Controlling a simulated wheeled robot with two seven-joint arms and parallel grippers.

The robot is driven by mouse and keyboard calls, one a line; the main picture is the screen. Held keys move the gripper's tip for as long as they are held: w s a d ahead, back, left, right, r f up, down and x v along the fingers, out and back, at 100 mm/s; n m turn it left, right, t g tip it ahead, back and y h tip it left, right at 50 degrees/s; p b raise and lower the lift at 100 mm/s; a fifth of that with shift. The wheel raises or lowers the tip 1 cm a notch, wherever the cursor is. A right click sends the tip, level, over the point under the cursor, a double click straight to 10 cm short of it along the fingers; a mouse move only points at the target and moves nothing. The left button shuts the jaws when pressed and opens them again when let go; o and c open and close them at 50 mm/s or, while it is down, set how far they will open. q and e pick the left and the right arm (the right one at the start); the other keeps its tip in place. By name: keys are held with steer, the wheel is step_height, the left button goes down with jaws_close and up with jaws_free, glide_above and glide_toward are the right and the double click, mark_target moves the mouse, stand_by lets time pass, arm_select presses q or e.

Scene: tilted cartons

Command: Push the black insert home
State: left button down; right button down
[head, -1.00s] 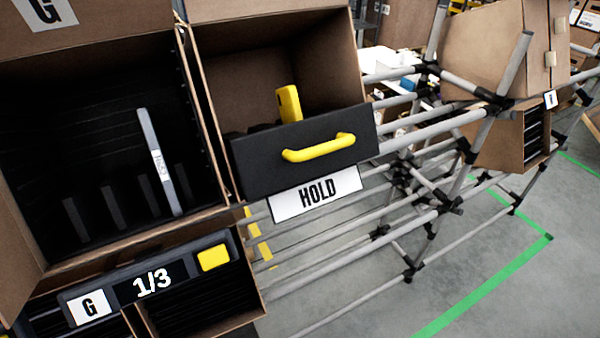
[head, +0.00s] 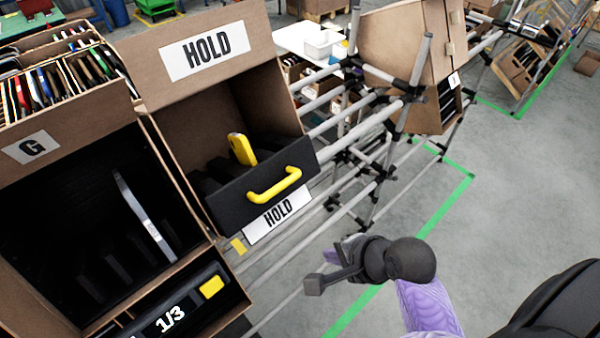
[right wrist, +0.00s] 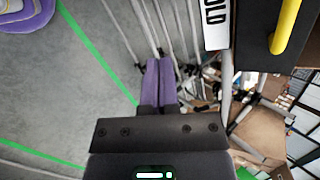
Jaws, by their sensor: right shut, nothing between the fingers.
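The black insert (head: 225,207) with a yellow handle (head: 274,184) sits in the mouth of the tilted HOLD carton (head: 190,130). Its front stands out at the carton's open side, above a white HOLD label (head: 268,220). A yellow device (head: 242,149) stands up inside, behind the front. My right gripper (head: 331,257) is in the air, below and right of the insert, apart from it. In the right wrist view its purple fingers (right wrist: 159,85) are together and empty, with the insert's dark front (right wrist: 253,40) at the upper right. My left gripper is not in view.
A carton marked G (head: 35,150) with a slim grey device (head: 143,215) stands left of the HOLD carton. Grey rack tubes (head: 350,125) run behind to the right. Floor with green tape (head: 440,212) lies open at right.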

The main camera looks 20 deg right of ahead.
steer(key=w+d+r+m+t, duration=0.5)
steer(key=m, duration=1.1)
steer(key=b, duration=0.3)
glide_toward(293, 188)
steer(key=shift+y, duration=0.3)
steer(key=x, duration=0.7)
steer(key=shift+w+d+f, duration=0.15)
steer(key=shift+w+d, duration=0.05)
steer(key=shift+w, duration=0.1)
steer(key=b+x, duration=0.1)
steer(key=x, duration=0.3)
steer(key=shift+f, duration=0.15)
steer(key=shift+s, duration=0.15)
